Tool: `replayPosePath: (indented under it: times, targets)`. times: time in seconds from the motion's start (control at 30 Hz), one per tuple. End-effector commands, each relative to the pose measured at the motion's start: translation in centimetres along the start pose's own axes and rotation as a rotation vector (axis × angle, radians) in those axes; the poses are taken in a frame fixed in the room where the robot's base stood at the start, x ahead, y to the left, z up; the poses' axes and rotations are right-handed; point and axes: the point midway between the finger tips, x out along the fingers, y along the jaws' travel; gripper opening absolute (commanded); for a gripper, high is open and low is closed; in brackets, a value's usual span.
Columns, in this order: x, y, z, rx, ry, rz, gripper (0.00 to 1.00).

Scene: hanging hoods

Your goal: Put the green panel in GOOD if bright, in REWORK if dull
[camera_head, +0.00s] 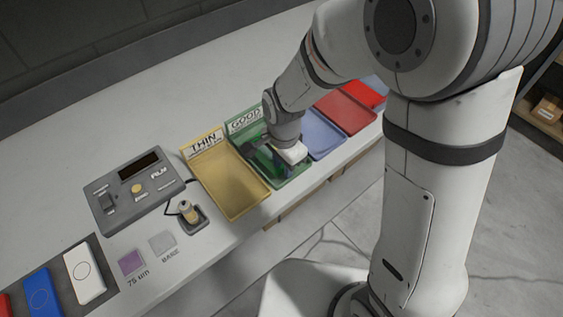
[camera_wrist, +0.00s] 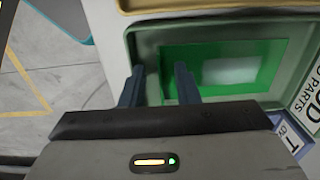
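A bright green panel (camera_wrist: 215,70) with a pale whitish patch on its face lies flat inside the green GOOD tray (camera_wrist: 136,36) in the wrist view. In the head view the GOOD tray (camera_head: 296,181) is partly hidden under my arm, and the panel cannot be made out clearly. My gripper (camera_wrist: 160,76) is over the tray, its two fingers apart with nothing seen held between them. The right finger overlaps the panel's left end in the picture; I cannot tell if it touches. No REWORK label is readable.
A yellow THIN tray (camera_head: 236,190) stands left of GOOD; a blue tray (camera_head: 322,135) and a red tray (camera_head: 346,112) stand right. A grey meter (camera_head: 135,190) with a probe (camera_head: 188,212) sits left. White (camera_head: 84,273) and blue (camera_head: 40,293) panels lie at lower left.

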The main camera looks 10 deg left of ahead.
Motion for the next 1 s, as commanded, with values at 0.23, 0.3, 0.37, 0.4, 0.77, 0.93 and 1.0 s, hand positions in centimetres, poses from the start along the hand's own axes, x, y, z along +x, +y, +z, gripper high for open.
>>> replayPosePath:
  times: [0.23, 0.3, 0.37, 0.4, 0.77, 0.93, 1.0]
  targets:
    - [-1.0, -0.1, 0.0, 0.000, 0.001, -0.002, 0.28]
    - [-2.0, -0.1, 0.0, 0.000, 0.001, -0.004, 0.28]
    - [-3.2, -0.1, -0.1, 0.000, 0.001, -0.006, 0.28]
    - [-3.9, -0.1, -0.1, 0.000, 0.001, -0.006, 0.28]
    - [-7.8, -0.1, -0.1, 0.000, 0.000, -0.001, 0.28]
    - [-7.8, -0.1, -0.1, 0.000, 0.000, 0.000, 0.28]
    - [-8.6, 0.8, -1.0, -0.022, 0.004, -0.012, 0.28]
